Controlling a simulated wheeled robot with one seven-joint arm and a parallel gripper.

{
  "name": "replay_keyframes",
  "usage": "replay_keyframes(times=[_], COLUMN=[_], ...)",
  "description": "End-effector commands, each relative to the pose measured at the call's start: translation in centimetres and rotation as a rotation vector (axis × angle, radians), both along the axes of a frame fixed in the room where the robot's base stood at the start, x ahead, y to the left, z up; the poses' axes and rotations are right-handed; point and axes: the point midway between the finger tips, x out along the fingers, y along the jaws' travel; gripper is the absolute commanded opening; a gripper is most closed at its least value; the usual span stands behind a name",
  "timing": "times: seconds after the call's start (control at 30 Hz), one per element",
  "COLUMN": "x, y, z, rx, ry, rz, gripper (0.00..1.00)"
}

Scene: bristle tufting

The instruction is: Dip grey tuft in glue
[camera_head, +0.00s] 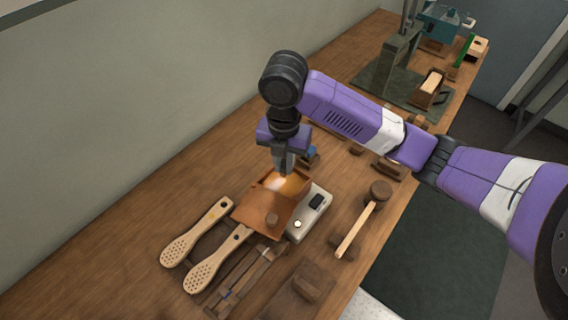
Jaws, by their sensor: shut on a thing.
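My gripper (283,168) points straight down over the far part of a copper-coloured open box (262,212). A bright, glowing orange area (286,183) shows inside the box, right below my fingertips; it looks like the glue, though I cannot be sure. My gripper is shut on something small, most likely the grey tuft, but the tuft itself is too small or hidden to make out. I cannot tell whether its end touches the glue.
A pale control box (309,212) with a dark display stands right of the copper box. Two wooden brush bodies (197,230) (217,258) with holes lie at the front left. A mallet (364,217) lies to the right. Machines on a green mat (372,80) stand farther back.

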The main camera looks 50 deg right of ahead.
Motion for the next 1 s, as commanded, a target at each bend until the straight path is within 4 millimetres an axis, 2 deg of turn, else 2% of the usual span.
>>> replay_keyframes(times=[0.47,1.0], x=[0.0,0.0], y=[0.0,0.0], z=[3.2,3.2], rx=[-0.001,0.000], ry=[0.000,0.000], rz=[0.001,0.000], gripper=[0.00,0.00])
